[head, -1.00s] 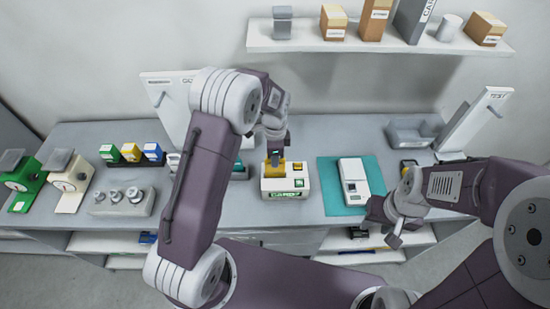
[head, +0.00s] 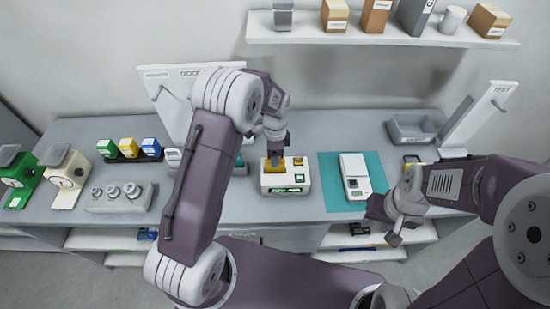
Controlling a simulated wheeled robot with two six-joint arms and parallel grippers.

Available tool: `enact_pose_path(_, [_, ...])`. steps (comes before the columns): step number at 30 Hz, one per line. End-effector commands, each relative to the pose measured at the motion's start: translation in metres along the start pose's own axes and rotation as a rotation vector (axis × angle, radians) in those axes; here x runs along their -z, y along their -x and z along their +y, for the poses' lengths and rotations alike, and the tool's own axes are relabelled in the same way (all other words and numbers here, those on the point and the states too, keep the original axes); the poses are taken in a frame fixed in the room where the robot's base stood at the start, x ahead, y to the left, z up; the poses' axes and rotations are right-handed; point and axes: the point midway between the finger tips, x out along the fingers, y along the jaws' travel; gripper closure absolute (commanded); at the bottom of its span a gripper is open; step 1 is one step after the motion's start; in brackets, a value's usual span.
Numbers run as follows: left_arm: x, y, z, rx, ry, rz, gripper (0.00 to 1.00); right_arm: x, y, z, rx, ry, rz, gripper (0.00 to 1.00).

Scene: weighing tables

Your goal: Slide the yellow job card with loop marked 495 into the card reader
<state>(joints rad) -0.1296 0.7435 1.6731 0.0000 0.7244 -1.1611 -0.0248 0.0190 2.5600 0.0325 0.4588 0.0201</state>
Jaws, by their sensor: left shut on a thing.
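The card reader (head: 285,180) is a pale box on the middle of the table, with a green-lit display on its front. The yellow job card (head: 270,164) stands at the reader's top, its lower part apparently in the slot. The number 495 and the loop cannot be read or made out here. My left gripper (head: 277,158) points down over the reader, shut on the card and partly hiding it. My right gripper (head: 388,222) hangs at the table's front edge, right of the reader, away from the card; its jaws are unclear.
A teal mat (head: 334,190) with a white device (head: 355,178) lies right of the reader. A grey tray (head: 415,128) is behind it. Weights on a block (head: 122,197), coloured boxes (head: 130,148) and scales (head: 66,178) stand left. A wall shelf (head: 375,33) holds boxes.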

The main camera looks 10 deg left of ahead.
Motion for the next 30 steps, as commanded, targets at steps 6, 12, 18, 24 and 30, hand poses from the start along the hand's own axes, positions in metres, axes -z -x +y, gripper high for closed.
enact_pose_path(6, [0.0, -0.008, 0.0, -0.001, 0.0, 0.0, 1.0, -0.001, -0.005, 0.0, 0.0, 0.0, 0.0, 0.64])
enact_pose_path(12, [0.0, -0.008, 0.0, -0.001, 0.0, 0.0, 1.0, -0.001, -0.005, 0.0, 0.0, 0.0, 0.0, 0.64])
enact_pose_path(18, [0.0, -0.008, 0.0, -0.001, 0.0, 0.0, 0.68, -0.001, -0.005, 0.0, 0.0, 0.0, 0.0, 0.64])
enact_pose_path(24, [0.0, -0.008, 0.0, 0.0, 0.0, 0.0, 0.68, -0.001, -0.005, 0.0, 0.0, 0.0, 0.0, 0.64])
enact_pose_path(30, [0.0, 0.001, -0.001, 0.003, 0.0, 0.001, 0.68, -0.001, -0.01, 0.0, 0.0, 0.0, 0.0, 0.64])
